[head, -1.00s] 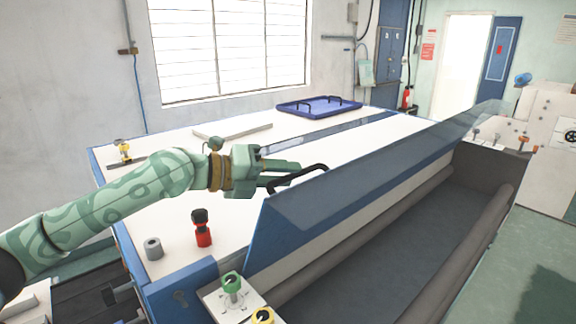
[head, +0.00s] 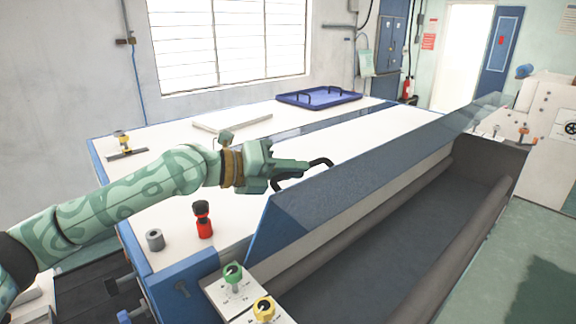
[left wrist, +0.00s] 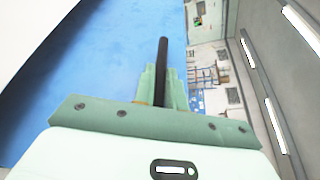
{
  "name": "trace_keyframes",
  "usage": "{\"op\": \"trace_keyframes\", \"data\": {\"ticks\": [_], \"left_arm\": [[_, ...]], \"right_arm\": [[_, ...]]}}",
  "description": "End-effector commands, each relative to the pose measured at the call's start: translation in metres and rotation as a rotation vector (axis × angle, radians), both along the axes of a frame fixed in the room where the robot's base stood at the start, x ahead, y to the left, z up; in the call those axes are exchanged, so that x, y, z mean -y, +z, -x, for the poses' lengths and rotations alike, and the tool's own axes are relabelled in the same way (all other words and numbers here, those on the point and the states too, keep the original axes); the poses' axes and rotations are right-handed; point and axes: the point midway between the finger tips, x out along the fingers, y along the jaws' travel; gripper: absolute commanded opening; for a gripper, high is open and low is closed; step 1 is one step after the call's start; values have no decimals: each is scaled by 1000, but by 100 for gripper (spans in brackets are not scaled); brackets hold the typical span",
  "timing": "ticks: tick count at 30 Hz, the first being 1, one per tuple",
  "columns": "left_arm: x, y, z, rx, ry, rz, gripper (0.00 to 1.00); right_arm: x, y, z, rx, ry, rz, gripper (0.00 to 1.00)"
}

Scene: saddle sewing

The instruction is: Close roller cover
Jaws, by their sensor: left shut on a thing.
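The roller cover (head: 365,165) is a long blue panel standing tilted up along the machine's near side, with the roller trough open in front of it. A black handle (head: 321,162) is on its table side, near the left end. My left gripper (head: 298,169) is shut on this handle. In the left wrist view, the dark handle bar (left wrist: 162,62) shows between the green fingers (left wrist: 160,92), with the blue cover surface (left wrist: 105,65) behind. The fingers partly hide the handle. My right gripper is not in view.
A roller (head: 458,243) lies along the open trough. Green (head: 233,272) and yellow (head: 264,308) knobs stand at the trough's left end. On the white table are a red bottle-like object (head: 204,222), a grey cylinder (head: 155,240) and, farther back, a blue tray (head: 320,97).

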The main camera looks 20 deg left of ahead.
Motion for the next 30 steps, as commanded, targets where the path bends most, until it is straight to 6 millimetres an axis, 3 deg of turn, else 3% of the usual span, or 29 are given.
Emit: {"op": "trace_keyframes", "data": {"ticks": [9,15,24,30], "left_arm": [[47,-19,32,-3,-12,-8,0],[75,-37,51,81,-13,-133,0],[100,-63,67,171,-10,-264,0],[106,-71,71,196,-8,-301,0]], "right_arm": [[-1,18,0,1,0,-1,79],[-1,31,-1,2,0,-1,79],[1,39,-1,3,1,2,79],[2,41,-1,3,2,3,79]]}}
